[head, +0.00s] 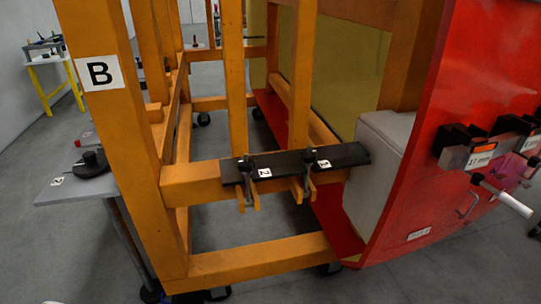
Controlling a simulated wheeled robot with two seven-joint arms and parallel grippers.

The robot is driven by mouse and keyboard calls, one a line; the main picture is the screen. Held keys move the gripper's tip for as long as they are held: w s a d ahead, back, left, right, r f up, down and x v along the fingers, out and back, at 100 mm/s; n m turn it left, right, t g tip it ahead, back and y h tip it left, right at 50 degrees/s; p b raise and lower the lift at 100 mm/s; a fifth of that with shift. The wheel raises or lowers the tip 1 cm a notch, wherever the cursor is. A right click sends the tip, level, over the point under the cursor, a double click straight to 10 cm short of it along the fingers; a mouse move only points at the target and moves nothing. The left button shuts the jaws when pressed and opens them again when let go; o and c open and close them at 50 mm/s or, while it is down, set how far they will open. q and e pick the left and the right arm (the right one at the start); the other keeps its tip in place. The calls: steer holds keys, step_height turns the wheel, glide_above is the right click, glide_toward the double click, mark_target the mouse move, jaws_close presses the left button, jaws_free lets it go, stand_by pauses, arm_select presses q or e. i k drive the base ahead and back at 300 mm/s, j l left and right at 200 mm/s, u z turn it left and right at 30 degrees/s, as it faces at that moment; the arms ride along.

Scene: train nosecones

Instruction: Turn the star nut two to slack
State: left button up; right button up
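A black bar (345,155) lies across the orange frame's middle beam. Two dark clamp-like fittings sit on it. The left one (247,163) is beside a white label "2" (264,173). The right one (309,155) is beside a label "1" (323,164). Each has metal parts and orange prongs hanging below the bar. The star nut shape of fitting two is too small to make out clearly, and I cannot tell how tight it is. Neither of my grippers is in view.
An orange frame (105,130) marked "B" stands in front. A red nosecone panel (470,80) with black-and-metal fittings and a white handle (507,200) fills the right. A grey side table (75,190) holds a black round object (92,164). Grey floor is open at lower left.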

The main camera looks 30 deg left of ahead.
mark_target(246, 168)
steer(key=u, duration=1.15)
